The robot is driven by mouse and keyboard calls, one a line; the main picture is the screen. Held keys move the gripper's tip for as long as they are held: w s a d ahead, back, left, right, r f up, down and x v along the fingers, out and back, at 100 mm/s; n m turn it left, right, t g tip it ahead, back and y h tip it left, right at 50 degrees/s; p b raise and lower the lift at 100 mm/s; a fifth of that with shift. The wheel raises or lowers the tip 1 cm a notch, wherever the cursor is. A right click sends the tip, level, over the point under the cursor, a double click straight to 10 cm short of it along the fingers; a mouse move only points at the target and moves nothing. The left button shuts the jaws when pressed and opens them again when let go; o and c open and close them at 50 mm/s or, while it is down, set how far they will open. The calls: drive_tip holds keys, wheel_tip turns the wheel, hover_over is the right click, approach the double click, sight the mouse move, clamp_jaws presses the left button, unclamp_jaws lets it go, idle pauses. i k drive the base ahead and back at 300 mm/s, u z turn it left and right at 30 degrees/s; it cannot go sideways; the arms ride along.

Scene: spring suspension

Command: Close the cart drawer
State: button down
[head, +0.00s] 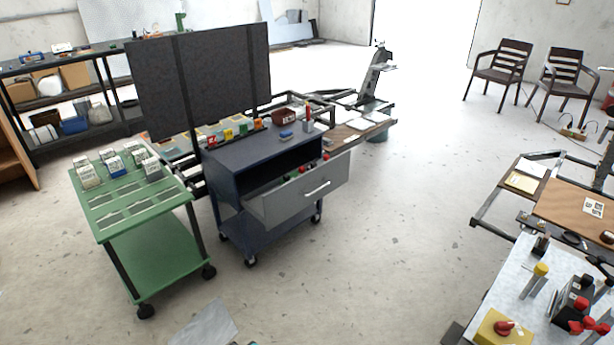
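The dark blue-grey cart (234,188) stands on wheels at the middle left. Its grey drawer (300,200) is pulled well out toward the front right. A pale bar handle (317,188) is on the drawer's front face. Several small items, some red and one green, show inside the drawer along its far side. The rest of the drawer's inside is partly hidden by its front. My gripper is not in view.
A green cart (150,262) with boxes stands close left of the drawer cart. A dark panel (205,80) rises behind. A white-topped table (500,300) is at the lower right. Open floor (390,240) lies before the drawer. A grey sheet (205,325) shows at the bottom edge.

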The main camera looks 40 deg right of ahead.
sight(271, 205)
drive_tip(key=z, duration=0.1)
drive_tip(key=i, duration=0.95)
drive_tip(key=u, duration=0.1)
